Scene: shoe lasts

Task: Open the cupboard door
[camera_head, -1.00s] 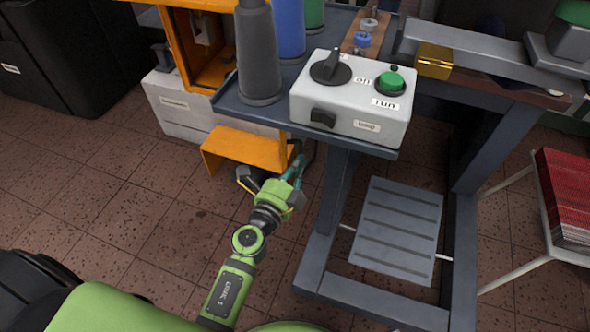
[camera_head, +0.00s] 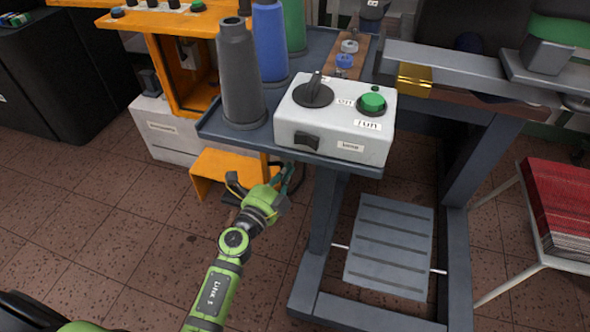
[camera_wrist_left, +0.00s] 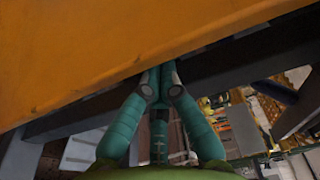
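An orange cupboard frame (camera_head: 163,62) stands at the upper left in the head view, with its upper front open. A low orange panel (camera_head: 212,168) sticks out below it; I cannot tell if this is the door. My left gripper (camera_head: 285,178) is low beside the panel's right end, under the grey table. In the left wrist view a big orange surface (camera_wrist_left: 100,45) fills the upper left. The teal fingers of my left gripper (camera_wrist_left: 160,73) come together just below its edge. No object shows between them, and contact is unclear. My right gripper is out of view.
A grey table (camera_head: 310,160) holds a white control box (camera_head: 335,120) and grey (camera_head: 240,75) and blue (camera_head: 270,45) cones close above my left gripper. A slatted grey pedal (camera_head: 390,245) lies beneath. Red stacked material (camera_head: 560,205) is at right. Tiled floor at left is clear.

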